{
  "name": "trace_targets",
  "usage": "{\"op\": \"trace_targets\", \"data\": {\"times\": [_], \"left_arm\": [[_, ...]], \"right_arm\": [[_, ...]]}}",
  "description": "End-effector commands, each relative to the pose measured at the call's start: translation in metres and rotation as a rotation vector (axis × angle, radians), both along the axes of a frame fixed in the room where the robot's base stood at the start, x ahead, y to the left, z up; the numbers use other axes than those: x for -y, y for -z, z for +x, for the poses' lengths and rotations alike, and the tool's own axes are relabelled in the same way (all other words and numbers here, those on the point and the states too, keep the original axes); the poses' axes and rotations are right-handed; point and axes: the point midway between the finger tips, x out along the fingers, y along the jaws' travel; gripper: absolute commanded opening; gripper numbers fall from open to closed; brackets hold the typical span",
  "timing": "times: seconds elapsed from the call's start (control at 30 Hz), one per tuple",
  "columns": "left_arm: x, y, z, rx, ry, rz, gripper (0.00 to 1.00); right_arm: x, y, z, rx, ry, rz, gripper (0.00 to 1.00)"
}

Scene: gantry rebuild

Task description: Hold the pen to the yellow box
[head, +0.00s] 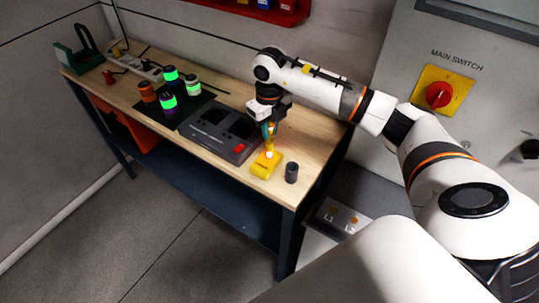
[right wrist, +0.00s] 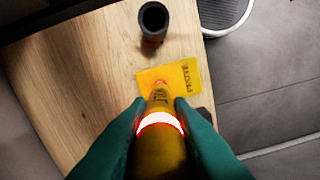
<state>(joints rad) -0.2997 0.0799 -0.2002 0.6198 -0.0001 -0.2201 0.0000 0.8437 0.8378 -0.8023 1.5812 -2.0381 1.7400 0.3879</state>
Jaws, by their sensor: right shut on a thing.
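The pen (head: 269,146) is yellow with a glowing, whitish-red ring, and it points down at the yellow box (head: 264,170) near the front right of the workbench. My right gripper (head: 268,130) is shut on the pen just above the box. In the right wrist view the pen (right wrist: 160,140) lies between the green fingers, its tip over the edge of the yellow box (right wrist: 180,75), which bears dark lettering. A small red glow shows at the tip; whether it touches the box I cannot tell. My left gripper is not in view.
A dark cylinder (head: 292,172) stands just right of the box. A dark console (head: 222,130) with a red button lies behind it, and several banded canisters (head: 168,101) stand farther left. The table's front edge is close to the box.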

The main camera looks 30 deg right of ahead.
Motion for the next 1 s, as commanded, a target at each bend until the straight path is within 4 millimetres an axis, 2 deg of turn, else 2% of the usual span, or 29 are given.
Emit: {"op": "trace_targets", "data": {"times": [0.83,1.0], "left_arm": [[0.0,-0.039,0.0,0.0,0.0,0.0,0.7],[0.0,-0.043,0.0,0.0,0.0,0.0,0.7]], "right_arm": [[0.0,-0.064,0.0,0.001,0.0,0.0,0.01],[0.0,-0.071,0.0,0.001,0.0,0.0,0.01]]}}
